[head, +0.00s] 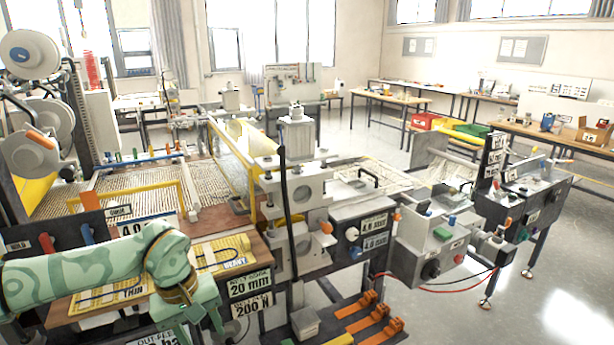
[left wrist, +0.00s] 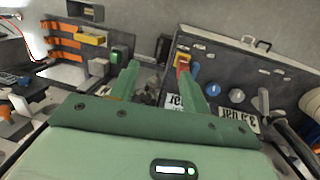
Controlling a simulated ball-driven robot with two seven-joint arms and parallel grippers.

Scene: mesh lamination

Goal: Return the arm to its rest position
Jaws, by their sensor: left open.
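My left arm comes in from the lower left of the head view, pale green with a wavy pattern. Its gripper (head: 200,318) hangs pointing down in front of the wooden board with the yellow THIN and HEAVY cards. In the left wrist view the two green fingers of the left gripper (left wrist: 157,85) stand apart with nothing held between them. Behind them is a dark panel (left wrist: 225,92) with a red switch, blue knobs and white labels. My right gripper is in neither view.
The laminating machine (head: 300,190) with its mesh bed (head: 130,185) fills the middle. A control box (head: 430,250) stands right of the machine. Open floor (head: 550,310) shows at the lower right.

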